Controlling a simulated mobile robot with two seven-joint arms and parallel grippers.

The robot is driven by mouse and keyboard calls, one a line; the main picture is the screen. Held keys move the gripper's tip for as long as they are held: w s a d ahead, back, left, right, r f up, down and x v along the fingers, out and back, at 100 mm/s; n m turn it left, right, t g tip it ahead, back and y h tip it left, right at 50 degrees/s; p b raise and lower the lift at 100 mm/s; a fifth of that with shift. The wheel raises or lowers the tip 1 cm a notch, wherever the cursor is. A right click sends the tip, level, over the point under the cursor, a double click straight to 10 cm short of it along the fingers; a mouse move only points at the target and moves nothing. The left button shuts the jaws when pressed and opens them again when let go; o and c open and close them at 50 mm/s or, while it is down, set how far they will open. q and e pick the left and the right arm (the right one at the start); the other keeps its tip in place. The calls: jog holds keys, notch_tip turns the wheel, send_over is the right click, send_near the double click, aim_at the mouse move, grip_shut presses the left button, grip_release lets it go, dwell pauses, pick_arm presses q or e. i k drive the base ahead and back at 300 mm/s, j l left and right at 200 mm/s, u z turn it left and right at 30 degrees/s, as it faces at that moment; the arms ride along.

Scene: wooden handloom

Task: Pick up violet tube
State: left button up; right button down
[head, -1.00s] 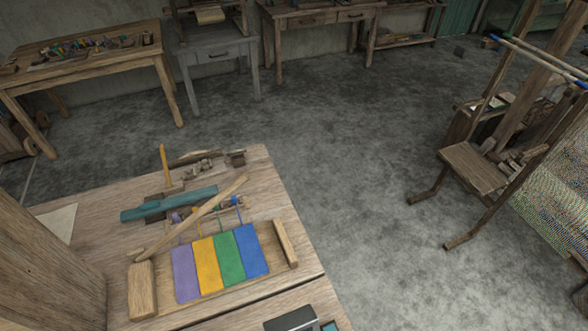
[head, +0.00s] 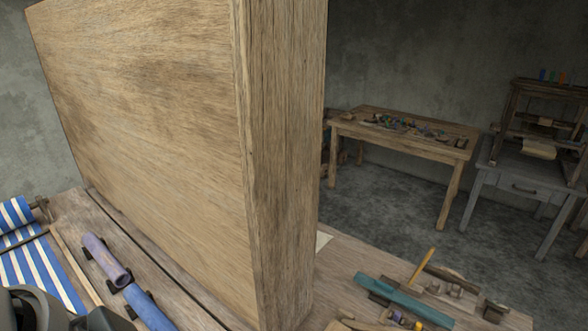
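The violet tube (head: 105,259) is at the lower left of the head view. It lies on small dark holders on the wooden tabletop, slanting down to the right. A blue tube (head: 149,307) lies in line with it, just past its near end. A dark grey rounded part at the bottom left corner looks like my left arm; no gripper fingers show there. My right gripper is not in view.
A tall wooden panel (head: 160,130) stands behind the tubes. Blue and white striped cloth (head: 45,272) lies left of them, with a wooden strip between. Right of the panel are a teal tool (head: 405,300) and an orange-handled tool (head: 422,267).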

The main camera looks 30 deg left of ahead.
aim_at(119, 277)
jog(key=u, duration=2.3)
